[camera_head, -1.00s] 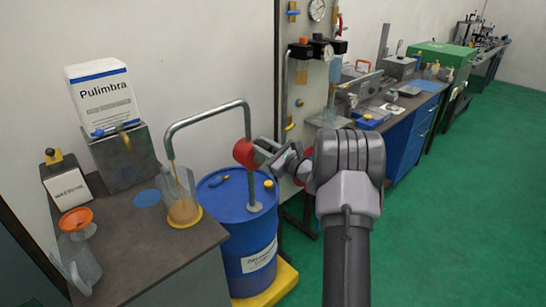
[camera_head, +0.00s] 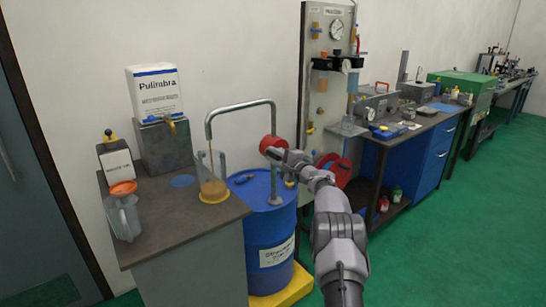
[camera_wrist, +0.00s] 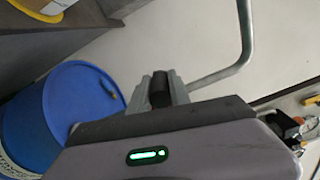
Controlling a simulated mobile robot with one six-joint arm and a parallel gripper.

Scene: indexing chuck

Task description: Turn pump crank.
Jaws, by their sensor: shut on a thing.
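The red pump (camera_head: 268,143) sits on a grey pipe above the blue drum (camera_head: 262,222). Its bent spout (camera_head: 238,106) reaches left over a clear jug (camera_head: 212,180) with brownish liquid. A thin brown line runs from the spout's end into the jug. My gripper (camera_head: 275,153) is at the pump's right front side, its fingers small in the head view. In the wrist view my gripper (camera_wrist: 160,98) is shut on a dark crank handle (camera_wrist: 159,88). The rest of the crank is hidden. The blue drum (camera_wrist: 62,112) also shows in the wrist view at left.
A panel with gauges (camera_head: 325,75) stands behind my arm. Green floor (camera_head: 455,230) is clear at right.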

